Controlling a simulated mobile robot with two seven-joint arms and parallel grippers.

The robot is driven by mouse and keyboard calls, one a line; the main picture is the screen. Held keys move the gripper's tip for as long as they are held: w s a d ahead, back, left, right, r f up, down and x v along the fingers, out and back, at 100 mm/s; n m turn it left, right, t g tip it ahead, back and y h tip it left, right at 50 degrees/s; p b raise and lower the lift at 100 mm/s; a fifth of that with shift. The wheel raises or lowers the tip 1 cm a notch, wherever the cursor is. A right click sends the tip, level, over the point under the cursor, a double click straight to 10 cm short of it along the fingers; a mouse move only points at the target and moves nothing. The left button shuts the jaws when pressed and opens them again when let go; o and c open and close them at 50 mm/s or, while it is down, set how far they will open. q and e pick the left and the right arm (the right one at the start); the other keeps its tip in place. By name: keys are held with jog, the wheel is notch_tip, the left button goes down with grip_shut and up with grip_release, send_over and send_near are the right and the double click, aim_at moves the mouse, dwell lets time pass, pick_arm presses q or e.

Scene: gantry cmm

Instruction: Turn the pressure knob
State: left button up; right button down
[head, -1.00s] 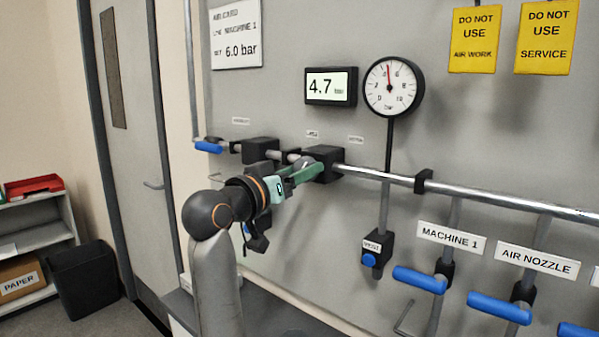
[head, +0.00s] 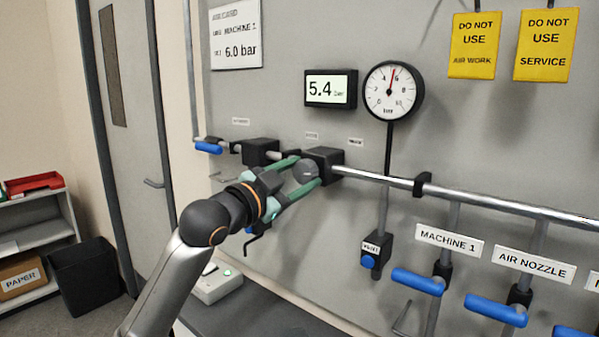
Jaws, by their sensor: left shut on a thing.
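The round dark grey pressure knob (head: 305,172) sticks out from the black regulator block (head: 326,161) on the wall pipe. My left gripper (head: 307,170) is shut on the knob, with one green finger above it and one below. The digital display (head: 331,88) reads 5.4 bar. The round dial gauge (head: 393,91) has its red needle just right of straight up. A white card (head: 236,36) at the upper left shows Machine 1 and 6.0 bar. My right gripper is not in view.
A silver pipe (head: 470,199) runs right from the block. Blue-handled valves hang below it at Machine 1 (head: 418,281) and Air Nozzle (head: 497,308). A blue button (head: 368,262) sits below the gauge. Yellow do-not-use signs (head: 474,45) hang upper right. A bench lies below.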

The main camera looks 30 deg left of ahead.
pick_arm(q)
jog(key=shift+m, duration=1)
jog(key=o, duration=1.4)
jog(key=shift+s+a+f+b, duration=0.15)
jog(key=shift+s+b, duration=0.55)
jog(key=shift+s, duration=1.35)
jog(key=shift+s+a+f+b, duration=0.2)
jog(key=shift+s+b, duration=0.5)
jog(key=shift+s, duration=1.4)
jog(key=shift+s+a+f+b, duration=0.15)
jog(key=shift+s+b, duration=0.55)
jog(key=shift+s, duration=1.35)
